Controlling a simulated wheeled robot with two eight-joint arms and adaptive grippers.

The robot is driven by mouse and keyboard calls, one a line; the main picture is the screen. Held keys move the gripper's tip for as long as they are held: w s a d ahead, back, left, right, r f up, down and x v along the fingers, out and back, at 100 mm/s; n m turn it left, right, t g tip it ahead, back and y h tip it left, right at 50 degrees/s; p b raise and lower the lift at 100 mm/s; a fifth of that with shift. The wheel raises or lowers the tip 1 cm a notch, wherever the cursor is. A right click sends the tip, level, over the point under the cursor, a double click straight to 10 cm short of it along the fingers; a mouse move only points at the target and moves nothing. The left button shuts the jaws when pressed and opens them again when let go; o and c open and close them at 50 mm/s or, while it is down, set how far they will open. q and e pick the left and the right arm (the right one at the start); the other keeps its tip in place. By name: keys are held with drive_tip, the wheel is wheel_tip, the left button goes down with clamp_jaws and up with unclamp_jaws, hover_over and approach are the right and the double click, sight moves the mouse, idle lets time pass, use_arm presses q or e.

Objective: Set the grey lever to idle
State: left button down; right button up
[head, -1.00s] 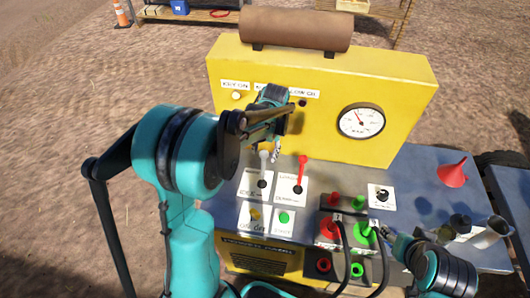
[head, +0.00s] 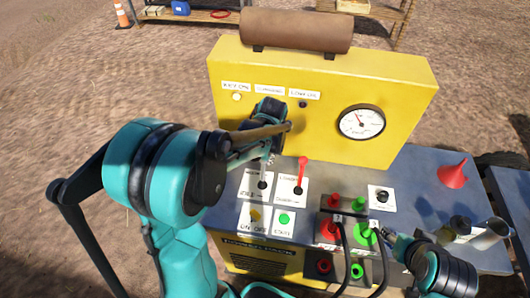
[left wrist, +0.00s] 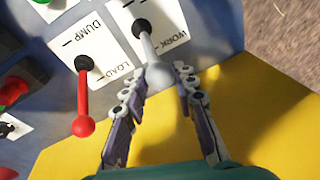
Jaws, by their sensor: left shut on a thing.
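The grey lever (head: 263,176) stands on a white plate on the control panel, left of the red lever. Its lower shaft shows in the head view, and its top is covered by my left gripper (head: 268,154). In the left wrist view the lever (left wrist: 147,47) leans from its black base along the side marked WORK. Its rounded knob is between the fingers of my left gripper (left wrist: 160,82), which is shut on it. My right gripper (head: 392,240) is beside the green connector at lower right; its fingers are too small to tell open or shut.
The red lever (head: 302,172) stands close by on the DUMP and LOAD plate. The yellow housing (head: 400,85) with a gauge (head: 361,122) rises behind. Black cables with red and green connectors, a red funnel (head: 453,173) and a dark cup are at the right.

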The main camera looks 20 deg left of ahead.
use_arm(q)
drive_tip(key=s+d+t+y, duration=0.1)
drive_tip(key=s+t, duration=0.2)
drive_tip(key=s, duration=0.4)
drive_tip(key=shift+d+f+t+b, duration=0.35)
drive_tip(key=shift+f+t, duration=0.05)
drive_tip(key=c, duration=1.2)
unclamp_jaws()
drive_tip(key=shift+r, duration=0.1)
drive_tip(key=v, duration=1.2)
drive_tip(key=shift+s+d, duration=0.1)
